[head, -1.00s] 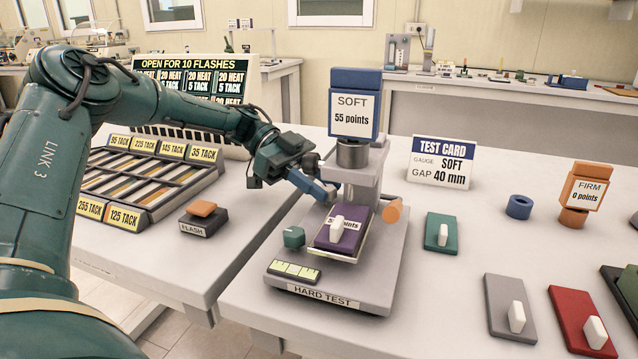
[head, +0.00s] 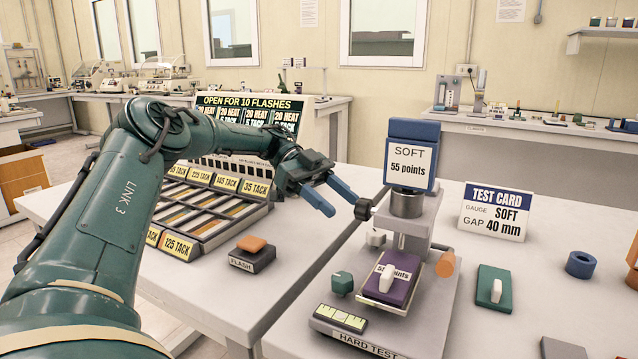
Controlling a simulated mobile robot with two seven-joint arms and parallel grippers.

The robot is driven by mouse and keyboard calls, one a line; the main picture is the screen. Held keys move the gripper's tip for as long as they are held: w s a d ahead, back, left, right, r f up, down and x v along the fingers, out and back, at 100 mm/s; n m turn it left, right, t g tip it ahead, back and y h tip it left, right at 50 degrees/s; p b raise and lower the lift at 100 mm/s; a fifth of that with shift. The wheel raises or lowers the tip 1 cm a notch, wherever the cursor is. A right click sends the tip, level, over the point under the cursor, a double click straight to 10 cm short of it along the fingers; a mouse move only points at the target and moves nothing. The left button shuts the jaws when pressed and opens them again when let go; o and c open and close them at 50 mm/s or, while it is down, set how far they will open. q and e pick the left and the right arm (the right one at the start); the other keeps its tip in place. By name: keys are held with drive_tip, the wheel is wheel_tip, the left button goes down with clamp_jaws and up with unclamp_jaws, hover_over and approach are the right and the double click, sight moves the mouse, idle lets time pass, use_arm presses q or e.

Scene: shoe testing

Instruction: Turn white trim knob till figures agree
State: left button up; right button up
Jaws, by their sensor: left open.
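The hardness tester (head: 425,325), labelled HARD TEST, stands on the near bench. A small white knob (head: 376,238) sits low on its left side, below a black knob (head: 362,209). Its top block carries a sign (head: 409,168) reading SOFT 55 points. A purple pad (head: 402,289) with a white grip lies on its plate; the grip partly covers the pad's points figure. My left gripper (head: 344,207) is open and empty, its blue fingers above and left of the white knob, apart from it by what I see. My right gripper is out of view.
The tester also has a green knob (head: 342,283), an orange knob (head: 445,264) and a level strip (head: 340,317). A test card (head: 495,212) reads gauge SOFT, gap 40 mm. A green pad (head: 494,289) lies right. A FLASH button (head: 252,252) and tack tray stand left.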

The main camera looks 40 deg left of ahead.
use_arm(q)
drive_tip(key=shift+v, duration=2.5)
drive_tip(key=shift+p, duration=0.3)
